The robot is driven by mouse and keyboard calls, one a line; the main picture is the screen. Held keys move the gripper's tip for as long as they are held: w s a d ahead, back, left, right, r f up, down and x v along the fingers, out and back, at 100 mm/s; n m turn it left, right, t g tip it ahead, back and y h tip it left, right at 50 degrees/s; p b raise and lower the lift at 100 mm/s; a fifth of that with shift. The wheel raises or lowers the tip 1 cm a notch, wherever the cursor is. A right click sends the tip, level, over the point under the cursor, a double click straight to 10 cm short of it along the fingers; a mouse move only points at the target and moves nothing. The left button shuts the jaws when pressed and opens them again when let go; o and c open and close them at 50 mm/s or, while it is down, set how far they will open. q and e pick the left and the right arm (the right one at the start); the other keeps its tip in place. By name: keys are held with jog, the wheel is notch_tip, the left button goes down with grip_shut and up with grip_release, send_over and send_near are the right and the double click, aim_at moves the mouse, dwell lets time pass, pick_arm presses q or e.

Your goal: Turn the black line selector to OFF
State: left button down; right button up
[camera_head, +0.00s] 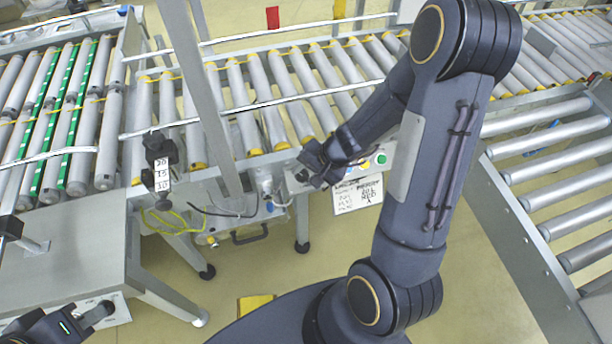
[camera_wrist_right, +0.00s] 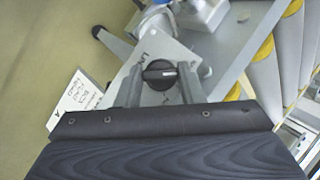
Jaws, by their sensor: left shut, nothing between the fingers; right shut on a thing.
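The black line selector (camera_wrist_right: 159,75) is a round knob with a raised grip and a pale mark toward its right end in the right wrist view. In the head view my right gripper (camera_head: 306,172) is at the left end of the button panel (camera_head: 388,142) and hides the knob. My left gripper (camera_head: 98,314) is shut and empty at the lower left.
Roller conveyors (camera_head: 285,90) run behind, with another (camera_head: 560,190) at right. A grey post (camera_head: 205,95) stands left of the panel.

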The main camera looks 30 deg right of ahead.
jog(key=m+t+b, duration=0.1)
jog(key=b, duration=0.2)
jog(key=m+t+b, duration=0.1)
jog(key=m+b, duration=0.1)
jog(key=b, duration=0.1)
jog(key=m+t+y+b, duration=0.1)
jog(key=m+b, duration=0.1)
jog(key=b, duration=0.2)
jog(key=shift+s+f, duration=0.15)
jog(key=shift+f, duration=0.2)
jog(key=shift+r+m+t+b, duration=0.25)
jog(key=shift+m+t+b, duration=0.25)
jog(key=shift+m+b, duration=0.65)
jog(key=o, duration=1)
